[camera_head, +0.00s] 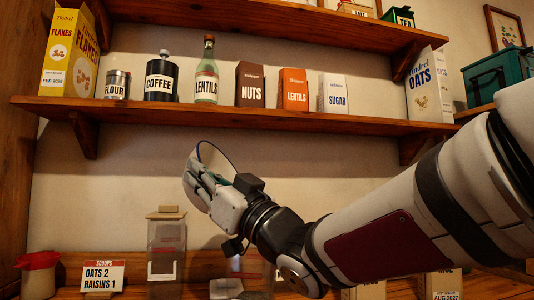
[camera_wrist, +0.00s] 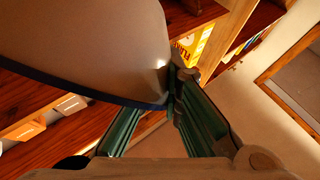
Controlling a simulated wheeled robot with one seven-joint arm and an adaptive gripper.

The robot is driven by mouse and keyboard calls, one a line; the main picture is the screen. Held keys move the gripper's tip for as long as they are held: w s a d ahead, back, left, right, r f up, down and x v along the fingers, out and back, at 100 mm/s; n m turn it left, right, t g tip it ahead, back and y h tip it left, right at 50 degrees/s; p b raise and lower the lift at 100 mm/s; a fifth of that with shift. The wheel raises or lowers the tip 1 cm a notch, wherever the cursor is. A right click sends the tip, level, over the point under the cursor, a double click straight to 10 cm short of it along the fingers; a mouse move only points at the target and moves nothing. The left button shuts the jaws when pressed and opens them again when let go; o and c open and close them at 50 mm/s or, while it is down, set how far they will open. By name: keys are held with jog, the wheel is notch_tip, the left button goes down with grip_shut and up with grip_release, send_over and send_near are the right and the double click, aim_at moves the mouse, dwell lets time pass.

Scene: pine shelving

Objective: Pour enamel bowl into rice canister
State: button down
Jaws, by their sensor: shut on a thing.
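The enamel bowl (camera_head: 217,157) is pale with a dark rim and is steeply tilted above the counter. My gripper (camera_head: 197,182) is shut on its edge; in the wrist view the bowl (camera_wrist: 90,45) fills the upper left, its blue rim between my green fingers (camera_wrist: 175,92). The bowl's contents are not visible. A tall clear canister (camera_head: 164,262) with a tan lid or flap stands below and left of the bowl. Another clear container (camera_head: 226,288) stands below my wrist, partly hidden. I cannot read either label, so I cannot tell which is the rice canister.
A scoops card (camera_head: 102,276) and a red-topped jar (camera_head: 38,272) stand at the lower left. Tan packages (camera_head: 438,286) stand at the lower right, partly behind my arm. The shelf (camera_head: 300,117) above holds several labelled containers. Open wall space surrounds the bowl.

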jog(key=shift+w+a+f+n+g+h+p, duration=0.15)
jog(key=shift+a+n+g+h+p, duration=0.35)
jog(key=shift+p, duration=1)
jog(key=shift+w+a+f+n+g+h+p, duration=0.1)
jog(key=shift+a+f+n+g+h+p, duration=0.15)
jog(key=shift+a+g+h+p, duration=0.8)
jog(key=shift+d+t+y+p, duration=0.3)
jog(key=shift+t+y+p, duration=0.15)
jog(key=shift+y, duration=0.1)
jog(key=shift+r, duration=0.15)
jog(key=a+r+g+h+p, duration=0.1)
jog(key=p, duration=0.5)
jog(key=a+r+n+h+p, duration=0.1)
jog(key=p, duration=0.6)
jog(key=a+r+n+g+h+p, duration=0.1)
jog(key=h+p, duration=0.1)
jog(key=p, duration=0.4)
jog(key=shift+w+a+r+g+p, duration=0.2)
jog(key=shift+w+a+g+p, duration=0.1)
jog(key=shift+a+p, duration=0.1)
jog(key=shift+f, duration=0.15)
